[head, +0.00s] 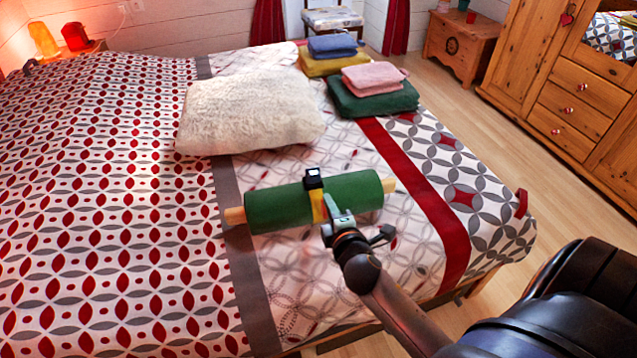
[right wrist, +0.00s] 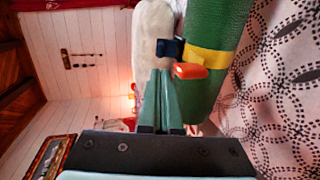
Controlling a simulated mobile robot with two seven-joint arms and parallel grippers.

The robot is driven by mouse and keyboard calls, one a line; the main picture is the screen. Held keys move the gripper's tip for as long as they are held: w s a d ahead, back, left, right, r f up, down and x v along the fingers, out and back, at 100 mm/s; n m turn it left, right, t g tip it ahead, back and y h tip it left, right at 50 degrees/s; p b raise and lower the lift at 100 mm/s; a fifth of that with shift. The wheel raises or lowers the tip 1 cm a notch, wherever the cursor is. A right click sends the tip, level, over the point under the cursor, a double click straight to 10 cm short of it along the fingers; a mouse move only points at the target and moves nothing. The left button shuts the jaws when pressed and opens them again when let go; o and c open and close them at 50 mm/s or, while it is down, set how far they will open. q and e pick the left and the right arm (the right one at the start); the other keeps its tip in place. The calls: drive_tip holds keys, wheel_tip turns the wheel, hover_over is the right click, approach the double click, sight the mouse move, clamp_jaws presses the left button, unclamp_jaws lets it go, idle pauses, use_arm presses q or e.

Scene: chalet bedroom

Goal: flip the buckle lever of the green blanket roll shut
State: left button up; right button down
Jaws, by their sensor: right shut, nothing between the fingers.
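The green blanket roll (head: 275,206) lies on the bed around a wooden rod that sticks out at both ends. A yellow strap (head: 317,205) goes around its middle, with a black buckle (head: 313,179) on top. The right wrist view shows the roll (right wrist: 222,25), the strap (right wrist: 212,62), the dark buckle (right wrist: 169,48) and an orange-red tab (right wrist: 189,71) that looks like the lever, standing out from the strap. My right gripper (head: 337,214) is shut and empty at the roll's near side. Its fingertips (right wrist: 160,76) are close beside the tab; I cannot tell whether they touch. My left gripper is out of view.
A white fluffy pillow (head: 250,110) lies behind the roll. Folded pink (head: 373,78) and green (head: 372,97) cloths, and blue (head: 332,46) and yellow ones, are stacked farther back. The patterned bedspread (head: 100,200) is clear left of the roll.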

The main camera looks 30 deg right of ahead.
sight(316, 177)
drive_tip(key=b+x, duration=0.1)
drive_tip(key=x, duration=0.7)
drive_tip(key=shift+w+d+f, duration=0.1)
drive_tip(key=shift+w, duration=0.25)
drive_tip(key=shift+w+d+f, duration=0.1)
drive_tip(key=shift+w+d, duration=0.05)
drive_tip(key=shift+w, duration=0.3)
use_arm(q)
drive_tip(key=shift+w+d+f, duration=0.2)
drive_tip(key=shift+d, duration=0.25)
